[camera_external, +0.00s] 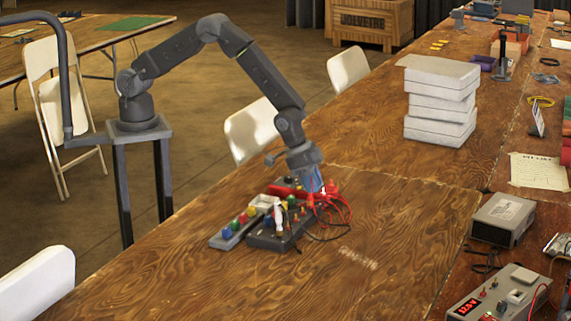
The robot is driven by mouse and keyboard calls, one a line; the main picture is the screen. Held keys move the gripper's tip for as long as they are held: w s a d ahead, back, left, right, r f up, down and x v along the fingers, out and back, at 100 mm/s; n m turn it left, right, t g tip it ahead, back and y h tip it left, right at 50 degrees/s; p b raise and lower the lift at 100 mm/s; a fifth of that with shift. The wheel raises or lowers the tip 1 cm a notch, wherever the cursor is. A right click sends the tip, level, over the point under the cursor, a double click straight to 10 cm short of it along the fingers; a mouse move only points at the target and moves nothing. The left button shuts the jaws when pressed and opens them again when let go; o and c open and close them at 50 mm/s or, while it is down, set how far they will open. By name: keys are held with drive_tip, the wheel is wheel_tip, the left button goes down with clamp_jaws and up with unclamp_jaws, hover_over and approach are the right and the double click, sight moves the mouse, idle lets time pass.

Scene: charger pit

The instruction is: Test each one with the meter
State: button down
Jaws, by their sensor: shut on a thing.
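My gripper (312,183) points down at the right end of a small cluster of devices on the wooden table. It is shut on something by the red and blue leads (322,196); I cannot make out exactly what. Beside and below it is a dark box (268,240) with coloured knobs or terminals on top. Left of that lies a grey strip (228,236) with green, red, yellow and blue knobs. A red item (287,193) lies behind the box. Red and black wires (338,222) loop onto the table at the right. I cannot tell which device is the meter.
A stack of white boxes (440,100) stands farther back. A grey box (503,218) and a unit with a red lit display (490,303) stand at the right. A paper sheet (538,171) lies there too. The front middle of the table (340,285) is clear.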

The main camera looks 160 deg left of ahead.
drive_tip(key=c, duration=1)
unclamp_jaws()
drive_tip(key=shift+o, duration=0.3)
drive_tip(key=shift+o, duration=1.2)
drive_tip(key=shift+r, duration=0.1)
drive_tip(key=shift+r, duration=3.7)
